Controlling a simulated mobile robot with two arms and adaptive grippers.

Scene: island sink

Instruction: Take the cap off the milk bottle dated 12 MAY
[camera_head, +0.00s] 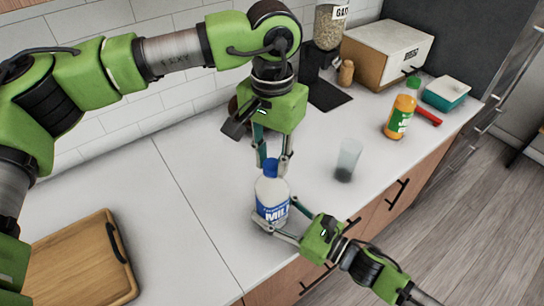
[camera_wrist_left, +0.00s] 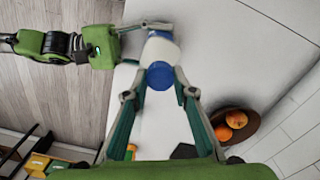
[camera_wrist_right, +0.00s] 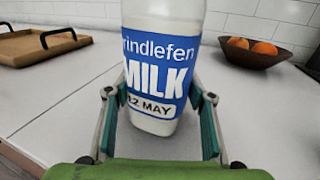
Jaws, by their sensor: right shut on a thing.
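The milk bottle (camera_head: 272,198) stands upright on the counter, white with a blue label and a blue cap (camera_head: 271,168). In the right wrist view its label (camera_wrist_right: 155,72) reads MILK and 12 MAY. My right gripper (camera_head: 272,228) is shut on the lower part of the bottle, one finger on each side. My left gripper (camera_head: 272,158) points down from above, its open fingers on either side of the cap. The left wrist view shows the cap (camera_wrist_left: 160,75) on the bottle, between the fingertips, with a gap visible at the left finger.
A glass (camera_head: 347,160) stands right of the bottle. Farther right are an orange juice bottle (camera_head: 400,117), a teal container (camera_head: 446,93) and a box (camera_head: 385,55). A wooden tray (camera_head: 75,262) lies at left. A fruit bowl (camera_wrist_right: 250,55) is near the wall.

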